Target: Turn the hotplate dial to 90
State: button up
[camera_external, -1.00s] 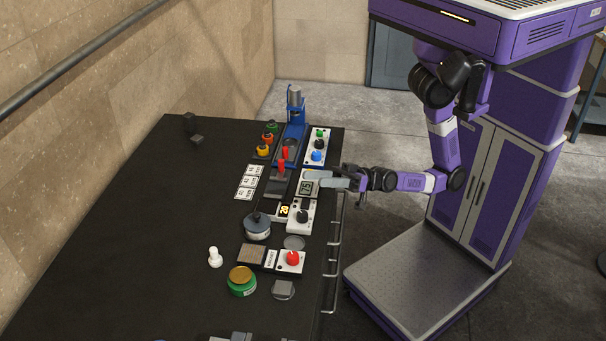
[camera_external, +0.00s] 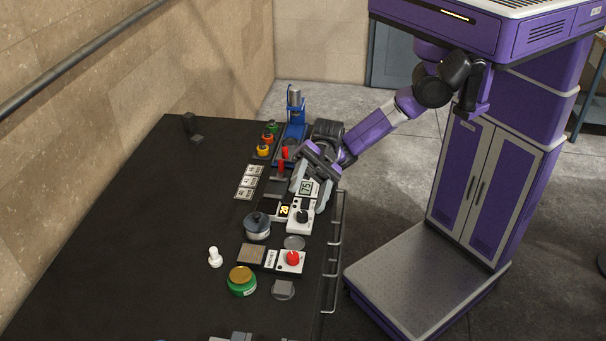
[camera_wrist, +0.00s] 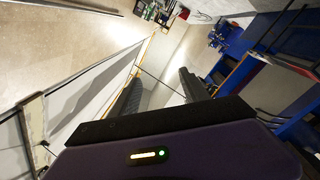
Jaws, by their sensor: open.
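A white control block (camera_external: 300,224) with a black dial (camera_external: 304,215) stands near the bench's right edge. A yellow display reading 20 (camera_external: 284,210) sits at its left. I take this for the hotplate dial, but the frames do not make that certain. A grey lidded pot (camera_external: 257,228) stands at its left. My gripper (camera_external: 308,192) is open above the bench, just behind the dial. Its grey fingers show on either side of a display reading 75 (camera_external: 306,188). In the wrist view, the dark fingers of my gripper (camera_wrist: 160,77) are apart with nothing between them; the dial does not show there.
A red knob (camera_external: 291,258) on a white block lies in front, beside a brown plate (camera_external: 251,254). A blue press (camera_external: 295,115) stands behind my gripper. A metal rail (camera_external: 335,245) runs along the right edge. The bench's left side (camera_external: 130,230) is mostly clear.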

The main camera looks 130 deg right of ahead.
notch_tip(320, 180, down, 7)
jog(key=d+n+g+h, duration=0.2)
jog(key=n+g+h, duration=1)
jog(key=g+h, duration=0.1)
jog(key=g, duration=0.1)
send_over(302, 214)
jog(key=f, duration=1.3)
jog(key=shift+w+a, duration=0.1)
jog(key=shift+a, duration=0.1)
jog(key=shift+d+n, duration=0.1)
jog(key=shift+n, duration=0.2)
jog(key=shift+d+f, duration=0.1)
jog(key=shift+f, duration=3.8)
grip_shut()
